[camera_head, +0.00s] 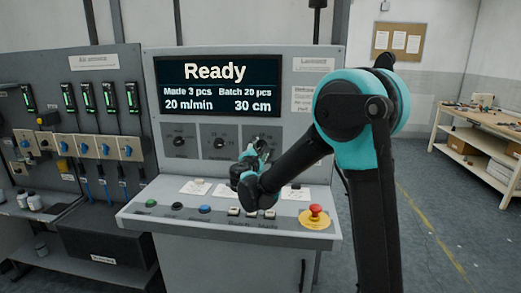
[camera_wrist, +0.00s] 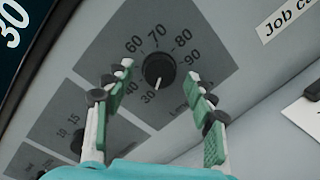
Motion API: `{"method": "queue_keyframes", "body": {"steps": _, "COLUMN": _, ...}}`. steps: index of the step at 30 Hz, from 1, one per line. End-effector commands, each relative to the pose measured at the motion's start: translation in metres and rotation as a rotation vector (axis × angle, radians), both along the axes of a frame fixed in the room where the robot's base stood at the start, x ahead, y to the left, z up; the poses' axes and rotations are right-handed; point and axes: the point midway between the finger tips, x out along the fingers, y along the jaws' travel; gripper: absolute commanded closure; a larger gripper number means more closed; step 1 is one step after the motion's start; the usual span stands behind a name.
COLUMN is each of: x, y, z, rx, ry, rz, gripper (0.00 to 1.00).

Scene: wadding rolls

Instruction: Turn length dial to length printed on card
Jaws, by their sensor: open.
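The length dial (camera_wrist: 159,70) is a round black knob on a grey plate, in the upper middle of the wrist view. Its white pointer mark points down and slightly left, near the printed 30. Marks 60, 70, 80 and 90 are readable around it. My gripper (camera_wrist: 158,82) is open, its green-padded fingers on either side of the dial, with gaps showing. In the head view my gripper (camera_head: 256,153) is in front of the right-hand dial plate and covers its knob. A "Job card" label (camera_wrist: 289,18) shows in the wrist view; the card's print is not readable.
The display (camera_head: 218,86) reads Ready, Made 3 pcs, Batch 20 pcs, 20 m/min and 30 cm. Two other dials (camera_head: 179,141) (camera_head: 219,142) are to the left. A ledge below holds buttons, papers (camera_head: 195,187) and a red emergency stop (camera_head: 315,212).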

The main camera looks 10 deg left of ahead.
Motion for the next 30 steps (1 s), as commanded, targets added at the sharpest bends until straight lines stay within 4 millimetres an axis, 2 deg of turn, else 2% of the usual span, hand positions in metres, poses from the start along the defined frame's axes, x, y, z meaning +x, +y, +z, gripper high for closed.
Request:
{"method": "queue_keyframes", "body": {"steps": 4, "x": 0.0093, "y": -0.0015, "z": -0.0001, "rx": 0.0, "ry": 0.0, "rz": -0.001, "gripper": 0.45}}
{"method": "queue_keyframes", "body": {"steps": 13, "x": 0.0108, "y": -0.0016, "z": 0.0, "rx": 0.0, "ry": 0.0, "rz": 0.0, "gripper": 0.45}}
{"method": "queue_keyframes", "body": {"steps": 25, "x": 0.0105, "y": -0.0015, "z": 0.0, "rx": 0.0, "ry": 0.0, "rz": 0.0, "gripper": 0.94}}
{"method": "queue_keyframes", "body": {"steps": 30, "x": 0.0104, "y": -0.0015, "z": 0.0, "rx": 0.008, "ry": 0.0, "rz": -0.001, "gripper": 0.95}}
